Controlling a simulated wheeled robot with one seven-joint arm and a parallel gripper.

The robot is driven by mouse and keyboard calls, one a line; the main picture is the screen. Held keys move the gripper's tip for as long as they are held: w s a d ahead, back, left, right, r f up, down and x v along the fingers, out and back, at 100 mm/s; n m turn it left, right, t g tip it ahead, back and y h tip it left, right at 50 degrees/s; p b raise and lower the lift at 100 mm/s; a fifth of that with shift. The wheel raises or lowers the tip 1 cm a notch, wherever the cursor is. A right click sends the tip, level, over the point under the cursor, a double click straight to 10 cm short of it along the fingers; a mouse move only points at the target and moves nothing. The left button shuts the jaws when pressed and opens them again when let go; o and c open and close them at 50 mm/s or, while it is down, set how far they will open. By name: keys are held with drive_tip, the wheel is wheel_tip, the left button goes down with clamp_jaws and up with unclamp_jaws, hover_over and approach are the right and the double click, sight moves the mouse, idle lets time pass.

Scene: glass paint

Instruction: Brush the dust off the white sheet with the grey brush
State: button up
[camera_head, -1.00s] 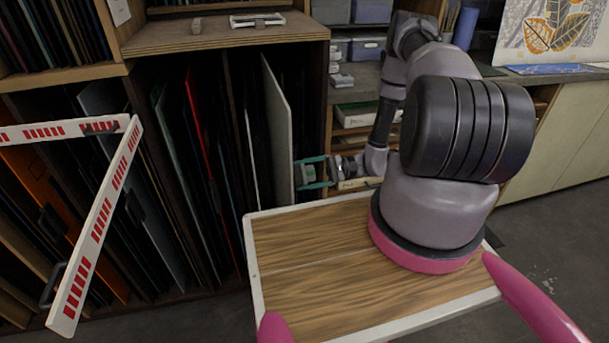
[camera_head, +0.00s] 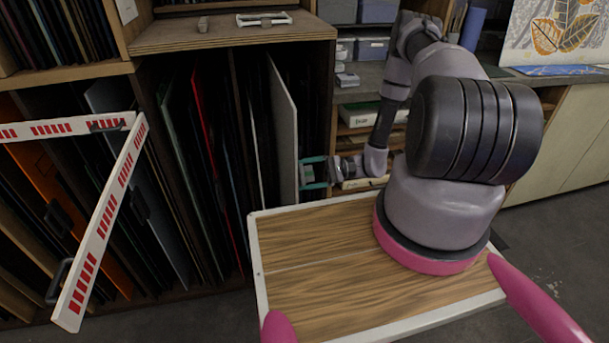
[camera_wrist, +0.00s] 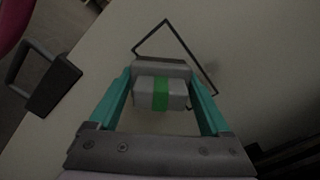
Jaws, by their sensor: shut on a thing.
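The white sheet (camera_head: 284,130) stands upright in the dark rack, seen nearly edge-on in the head view. Its pale face (camera_wrist: 225,35) fills much of the wrist view, with a dark square outline and a faint grey smudge inside or beside it. My gripper (camera_head: 314,172) is at the right side of the sheet, low on it. In the wrist view its teal fingers (camera_wrist: 163,88) are shut on the grey brush (camera_wrist: 145,92), a grey block with a green band. The brush is in front of the sheet's face; I cannot tell whether it touches.
A red-and-white barrier arm (camera_head: 100,220) crosses the left of the rack. Other panels, one red (camera_head: 206,120), stand left of the sheet. A wooden top (camera_head: 230,35) lies above the rack. A dark handle (camera_wrist: 50,85) shows at left in the wrist view.

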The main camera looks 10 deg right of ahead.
sight(303, 170)
drive_tip(key=shift+w, duration=0.1)
drive_tip(key=shift+w+d, duration=0.1)
drive_tip(key=shift+w, duration=1.85)
drive_tip(key=shift+w+r, duration=0.95)
drive_tip(key=shift+w, duration=1.05)
drive_tip(key=shift+s, duration=4.05)
drive_tip(key=shift+r, duration=0.85)
drive_tip(key=w, duration=0.8)
